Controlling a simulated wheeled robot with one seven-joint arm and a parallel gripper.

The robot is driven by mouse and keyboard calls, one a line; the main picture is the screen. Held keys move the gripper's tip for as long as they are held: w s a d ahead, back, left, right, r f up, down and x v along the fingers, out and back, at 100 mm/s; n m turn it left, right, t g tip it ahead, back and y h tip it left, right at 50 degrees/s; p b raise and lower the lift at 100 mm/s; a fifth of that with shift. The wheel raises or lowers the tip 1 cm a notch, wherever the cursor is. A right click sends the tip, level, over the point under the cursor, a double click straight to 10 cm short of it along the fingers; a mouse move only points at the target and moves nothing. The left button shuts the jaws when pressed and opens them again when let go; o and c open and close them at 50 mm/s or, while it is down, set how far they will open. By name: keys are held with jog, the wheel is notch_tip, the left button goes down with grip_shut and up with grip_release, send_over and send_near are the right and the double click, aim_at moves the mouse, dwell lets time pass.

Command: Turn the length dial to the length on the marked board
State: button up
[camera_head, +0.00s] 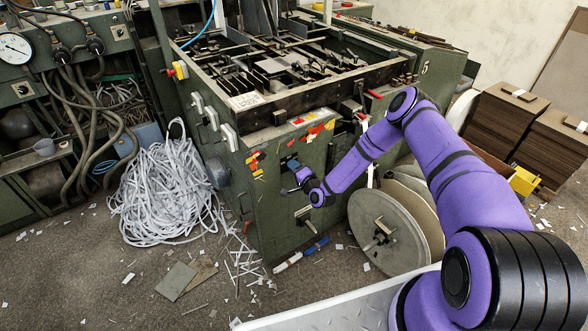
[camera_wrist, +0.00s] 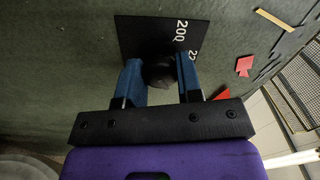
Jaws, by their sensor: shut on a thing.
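The length dial is a round black knob (camera_wrist: 158,72) on a square black plate (camera_wrist: 138,32) on the green machine's side. In the head view my gripper (camera_head: 298,181) is at the machine's front panel and mostly hides the knob. White labels lie on the brown board stacks (camera_head: 505,118) at right; their writing is too small to read.
The green machine (camera_head: 290,222) fills the middle. Large discs (camera_head: 386,232) stand right of the dial, near my arm. A heap of white strips (camera_head: 165,195) lies on the floor at left. Red and yellow tags (camera_head: 318,132) sit above the dial. Scraps litter the floor.

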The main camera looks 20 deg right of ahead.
jog(key=shift+f, duration=0.1)
jog(key=o, duration=0.9)
jog(key=shift+o, duration=0.2)
jog(key=shift+s, duration=0.1)
jog(key=v, duration=1)
jog(key=shift+s, duration=0.3)
jog(key=shift+d, duration=0.15)
